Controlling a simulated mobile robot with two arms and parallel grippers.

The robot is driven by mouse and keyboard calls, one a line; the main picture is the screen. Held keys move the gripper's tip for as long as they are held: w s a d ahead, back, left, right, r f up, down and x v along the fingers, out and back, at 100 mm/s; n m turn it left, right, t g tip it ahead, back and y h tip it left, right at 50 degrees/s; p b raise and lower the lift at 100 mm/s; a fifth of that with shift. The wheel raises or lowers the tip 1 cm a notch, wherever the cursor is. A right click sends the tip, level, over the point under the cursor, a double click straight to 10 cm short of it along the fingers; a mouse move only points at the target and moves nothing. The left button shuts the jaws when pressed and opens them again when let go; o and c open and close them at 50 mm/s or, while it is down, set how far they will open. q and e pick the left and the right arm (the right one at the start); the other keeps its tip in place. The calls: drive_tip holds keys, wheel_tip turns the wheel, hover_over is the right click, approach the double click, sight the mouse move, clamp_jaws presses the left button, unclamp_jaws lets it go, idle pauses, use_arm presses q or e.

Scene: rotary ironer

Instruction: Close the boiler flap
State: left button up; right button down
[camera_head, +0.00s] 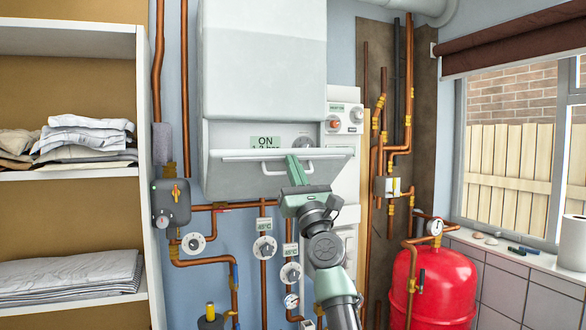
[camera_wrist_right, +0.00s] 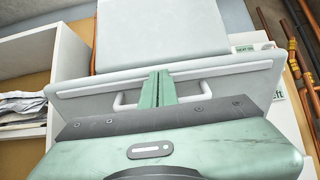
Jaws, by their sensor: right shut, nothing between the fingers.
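The white boiler (camera_head: 264,62) hangs on the wall with its flap (camera_head: 234,174) open, tilted outward at the bottom of the casing. The control panel with an "ON" display (camera_head: 266,142) and a knob shows above the flap's upper edge. A white bar handle (camera_head: 267,172) is on the flap's outer face. My right gripper (camera_head: 292,160) is shut and empty, its fingertips in front of the flap by the handle. In the right wrist view the shut fingers (camera_wrist_right: 157,78) overlap the flap (camera_wrist_right: 88,102) between the handle's two ends; I cannot tell whether they touch. My left gripper is not in view.
Copper pipes with valves and gauges (camera_head: 264,247) run below the boiler. A shelf unit (camera_head: 75,172) with folded linen stands at left. A red tank (camera_head: 432,287) stands at right by the window sill. A grey box (camera_head: 171,203) is on the wall left of the flap.

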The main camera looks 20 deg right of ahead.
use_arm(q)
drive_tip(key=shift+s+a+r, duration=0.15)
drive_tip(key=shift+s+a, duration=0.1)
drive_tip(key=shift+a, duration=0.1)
use_arm(e)
drive_tip(key=shift+w+r+g, duration=0.3)
drive_tip(key=shift+r, duration=0.2)
use_arm(q)
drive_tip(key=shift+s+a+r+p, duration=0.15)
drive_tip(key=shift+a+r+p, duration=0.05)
drive_tip(key=shift+p, duration=0.15)
use_arm(e)
drive_tip(key=shift+w+r, duration=0.35)
drive_tip(key=shift+r, duration=0.2)
idle(0.3)
